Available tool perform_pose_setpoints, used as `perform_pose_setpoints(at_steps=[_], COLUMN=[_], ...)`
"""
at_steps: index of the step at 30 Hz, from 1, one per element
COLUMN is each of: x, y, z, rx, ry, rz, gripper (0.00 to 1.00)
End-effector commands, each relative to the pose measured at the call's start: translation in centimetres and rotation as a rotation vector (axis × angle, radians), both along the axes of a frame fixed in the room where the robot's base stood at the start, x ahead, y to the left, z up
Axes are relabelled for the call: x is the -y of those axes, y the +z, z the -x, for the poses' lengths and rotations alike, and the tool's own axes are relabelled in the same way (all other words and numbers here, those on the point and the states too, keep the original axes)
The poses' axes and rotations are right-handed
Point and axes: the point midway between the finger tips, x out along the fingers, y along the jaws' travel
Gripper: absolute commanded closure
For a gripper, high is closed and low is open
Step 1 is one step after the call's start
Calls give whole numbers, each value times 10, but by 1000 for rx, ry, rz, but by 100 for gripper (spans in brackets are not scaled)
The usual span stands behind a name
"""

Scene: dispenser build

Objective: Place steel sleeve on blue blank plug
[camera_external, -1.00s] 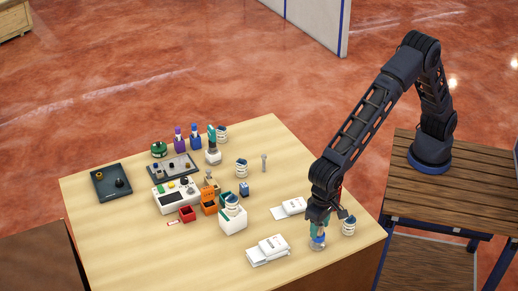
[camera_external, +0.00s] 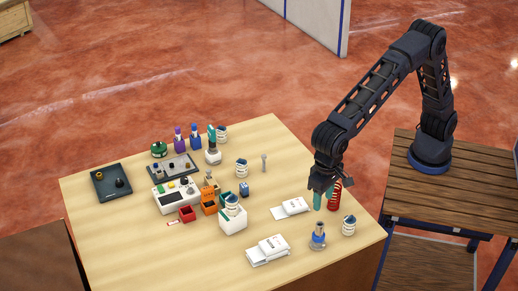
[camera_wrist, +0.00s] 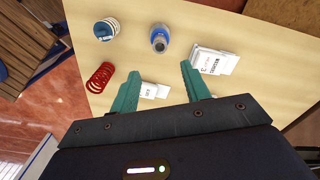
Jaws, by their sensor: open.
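A small blue piece (camera_external: 317,240), which looks like the blue blank plug, stands upright near the table's front right. A grey metallic piece (camera_external: 318,228), which looks like the steel sleeve, appears to sit on top of it. In the wrist view the blue piece (camera_wrist: 158,46) shows from above with a grey round centre, beyond the fingertips. How deep the sleeve sits cannot be told. My gripper (camera_external: 322,203) is open and empty above and apart from this stack. Its two teal fingers (camera_wrist: 160,82) stand wide apart in the wrist view.
A white-and-blue ribbed part (camera_external: 349,225) stands right of the stack. A red spring (camera_external: 335,196) stands close behind my gripper. White boxes lie to the left (camera_external: 268,250) and behind (camera_external: 290,208). Bins, trays and bottles crowd the table's left and back.

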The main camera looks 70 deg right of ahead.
Motion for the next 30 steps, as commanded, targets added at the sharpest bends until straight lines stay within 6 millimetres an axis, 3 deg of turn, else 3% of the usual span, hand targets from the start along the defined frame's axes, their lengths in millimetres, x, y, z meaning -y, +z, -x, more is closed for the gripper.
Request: perform_pose_setpoints(at_steps=[8,11,13,17,21,30], x=[1,13,33,90,161,312], y=[2,9,20,46,74,116], z=[-1,-9,-20,-48,-71,-86], rx=[0,4,8,24,48,114], ry=[0,2,7,29,62,130], rz=[0,-6,-15,-37,-60,-90], gripper=[53,53,53,53,53,53])
